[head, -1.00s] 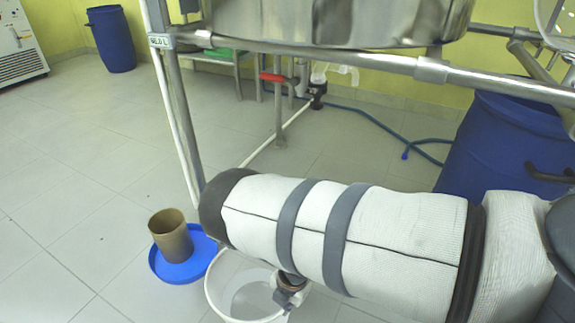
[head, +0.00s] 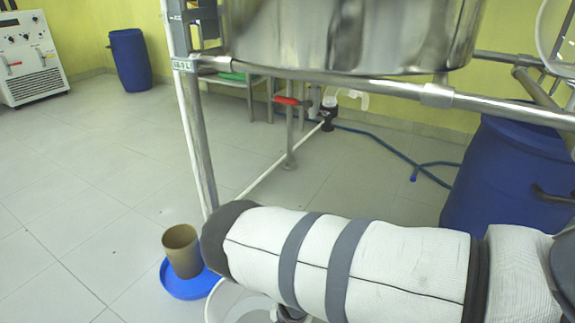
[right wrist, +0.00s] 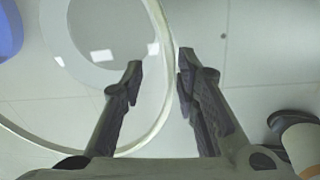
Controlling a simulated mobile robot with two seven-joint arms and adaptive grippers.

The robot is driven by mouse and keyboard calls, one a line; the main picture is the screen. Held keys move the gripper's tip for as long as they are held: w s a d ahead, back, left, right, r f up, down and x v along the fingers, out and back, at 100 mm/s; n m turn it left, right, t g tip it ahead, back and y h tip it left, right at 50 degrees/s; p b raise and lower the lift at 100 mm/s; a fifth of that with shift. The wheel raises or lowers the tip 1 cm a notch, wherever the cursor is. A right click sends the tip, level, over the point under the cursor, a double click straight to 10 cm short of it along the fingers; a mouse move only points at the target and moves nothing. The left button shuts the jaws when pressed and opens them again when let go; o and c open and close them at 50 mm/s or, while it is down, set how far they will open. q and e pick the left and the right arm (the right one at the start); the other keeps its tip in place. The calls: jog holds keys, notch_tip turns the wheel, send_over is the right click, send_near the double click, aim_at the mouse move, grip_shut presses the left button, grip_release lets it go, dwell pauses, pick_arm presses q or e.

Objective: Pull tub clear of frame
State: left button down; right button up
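The tub (head: 238,303) is a pale round vessel with a white rim on the floor at the bottom edge of the head view. My right arm and the picture edge hide much of it. In the right wrist view the tub's curved rim (right wrist: 166,75) runs between the two fingers of my right gripper (right wrist: 158,62). The fingers are apart, one on each side of the rim, with a visible gap. The steel frame (head: 200,150) has its upright behind and beside the tub in the head view. My left gripper is not in view.
A brown pot (head: 183,252) stands on a blue round lid (head: 185,288) left of the tub. A blue drum (head: 505,185) stands at right, with a blue hose (head: 395,155) on the floor. A steel vessel (head: 345,35) hangs above.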

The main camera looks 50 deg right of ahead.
notch_tip(320, 180, up, 12)
jog(key=s, duration=0.1)
jog(key=shift+s, duration=0.15)
dwell(0.3)
jog(key=shift+d, duration=0.1)
